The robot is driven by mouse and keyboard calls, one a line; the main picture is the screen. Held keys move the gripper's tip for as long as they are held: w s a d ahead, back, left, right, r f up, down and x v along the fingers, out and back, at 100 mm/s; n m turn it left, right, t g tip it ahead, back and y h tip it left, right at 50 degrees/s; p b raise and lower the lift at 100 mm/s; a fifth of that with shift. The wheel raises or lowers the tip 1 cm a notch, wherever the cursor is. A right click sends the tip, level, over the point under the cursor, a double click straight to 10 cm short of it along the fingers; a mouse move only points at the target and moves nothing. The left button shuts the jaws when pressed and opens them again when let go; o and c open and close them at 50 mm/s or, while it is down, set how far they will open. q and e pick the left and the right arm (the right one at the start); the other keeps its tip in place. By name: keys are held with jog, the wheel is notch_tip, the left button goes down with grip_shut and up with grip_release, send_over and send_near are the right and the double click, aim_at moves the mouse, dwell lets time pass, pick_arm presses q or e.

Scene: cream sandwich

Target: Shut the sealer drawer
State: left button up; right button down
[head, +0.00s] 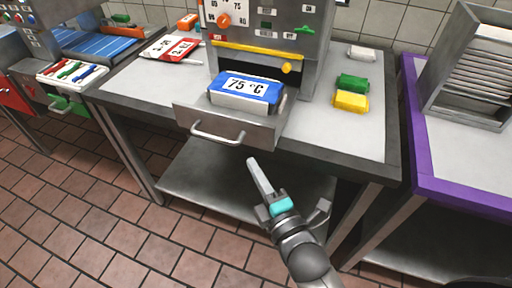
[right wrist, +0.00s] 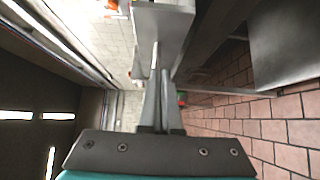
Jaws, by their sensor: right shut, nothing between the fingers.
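The sealer (head: 310,65) stands at the back of the middle steel table, with a dial and a yellow bar on its front. Its drawer (head: 262,130) is pulled out towards me, with a bar handle (head: 217,136) on its front. A blue and white block marked 75 °C (head: 247,104) sits in the drawer. My right gripper (head: 258,172) is shut and empty, just below and in front of the drawer front, to the right of the handle. In the right wrist view its fingers (right wrist: 156,75) point towards a grey metal face, apparently the drawer; contact cannot be told. My left gripper is not in view.
Green (head: 353,83) and yellow (head: 351,101) blocks lie on the table (head: 362,140) right of the sealer. Red and white cards (head: 172,48) lie left of it. A purple-edged table (head: 425,170) with a metal rack (head: 470,80) stands at right. The tiled floor in front is clear.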

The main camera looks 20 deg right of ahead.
jog(key=w, duration=0.2)
jog(key=w+d, duration=0.1)
jog(key=w, duration=0.2)
jog(key=shift+w+d+b, duration=0.15)
jog(key=shift+w+b, duration=0.1)
jog(key=shift+b, duration=0.15)
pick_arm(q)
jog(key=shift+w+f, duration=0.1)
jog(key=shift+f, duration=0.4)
pick_arm(e)
jog(key=shift+w+d, duration=0.3)
jog(key=shift+w, duration=0.05)
